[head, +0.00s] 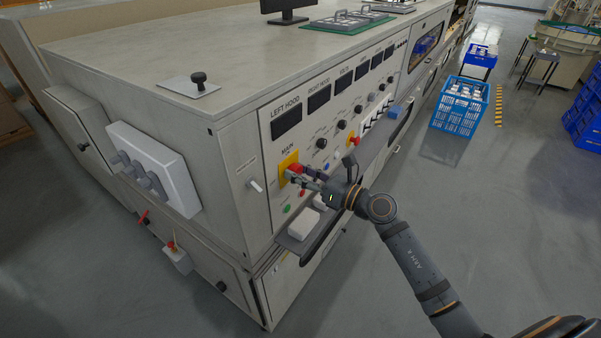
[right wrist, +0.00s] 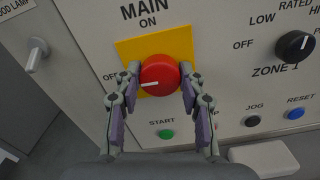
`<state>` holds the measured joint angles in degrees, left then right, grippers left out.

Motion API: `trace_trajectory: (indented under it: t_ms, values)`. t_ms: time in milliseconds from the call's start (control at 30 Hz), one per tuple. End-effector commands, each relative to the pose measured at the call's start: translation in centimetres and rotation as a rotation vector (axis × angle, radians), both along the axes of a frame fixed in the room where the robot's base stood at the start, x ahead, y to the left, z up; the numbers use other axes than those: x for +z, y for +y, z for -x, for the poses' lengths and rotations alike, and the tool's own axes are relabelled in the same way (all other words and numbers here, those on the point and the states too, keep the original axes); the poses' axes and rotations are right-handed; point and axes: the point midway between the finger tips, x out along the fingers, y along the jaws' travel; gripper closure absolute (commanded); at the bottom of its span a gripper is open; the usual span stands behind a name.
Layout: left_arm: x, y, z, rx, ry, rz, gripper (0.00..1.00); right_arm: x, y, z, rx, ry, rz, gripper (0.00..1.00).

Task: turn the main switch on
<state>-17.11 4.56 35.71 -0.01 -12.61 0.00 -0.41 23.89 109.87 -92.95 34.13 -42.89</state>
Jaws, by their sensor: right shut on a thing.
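The main switch is a red round knob (right wrist: 158,78) on a yellow plate (right wrist: 181,45), under the label MAIN with ON above it and OFF to its left. Its white pointer mark lies to the left, toward OFF. My right gripper (right wrist: 160,80) is shut on the red knob, one finger on each side. In the head view the knob (head: 293,172) sits on the front panel, with my right gripper (head: 297,175) at it. My left gripper is not in view.
Below the switch are a green START button (right wrist: 166,134), a JOG button (right wrist: 252,120) and a blue RESET button (right wrist: 295,113). A ZONE 1 knob (right wrist: 295,46) is to the right. A narrow shelf (head: 293,244) juts out below the panel.

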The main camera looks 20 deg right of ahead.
Motion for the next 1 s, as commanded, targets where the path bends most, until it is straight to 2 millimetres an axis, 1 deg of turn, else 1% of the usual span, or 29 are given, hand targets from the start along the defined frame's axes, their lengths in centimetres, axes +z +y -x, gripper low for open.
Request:
trace_trajectory:
  t_ms: [267,1000]
  values:
    - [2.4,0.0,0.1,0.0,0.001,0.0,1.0,0.5,0.0,0.0,-0.001,0.093,-0.119,0.91]
    - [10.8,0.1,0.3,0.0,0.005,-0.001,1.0,0.5,-0.1,-0.1,-0.001,0.521,-0.668,0.91]
